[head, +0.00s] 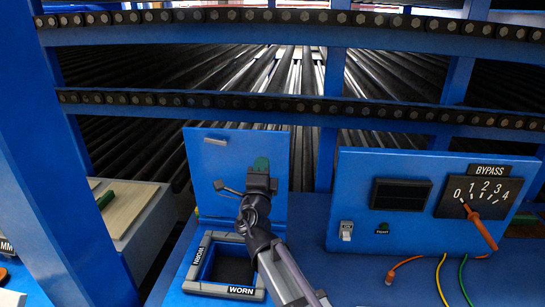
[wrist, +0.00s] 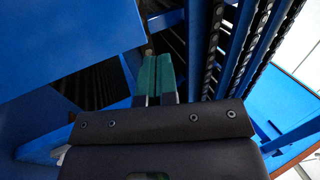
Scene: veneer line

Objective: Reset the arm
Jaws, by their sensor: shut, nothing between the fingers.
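My gripper (head: 262,164) is raised in front of the open blue lid (head: 208,170) in the head view, above the square opening of the blue box marked WORN (head: 240,291). Its green fingers are together and empty. The wrist view shows the two green fingers (wrist: 154,80) side by side, pointing away from the dark gripper body. The lid stands upright behind the box, with a light handle near its top. My gripper hides part of the lid.
A blue BYPASS panel (head: 362,229) with a dial, an orange pointer and a small switch stands at right. Orange, yellow and green wires lie before it. Blue chain rails (head: 300,105) cross behind. A pale stack (head: 122,205) is at left.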

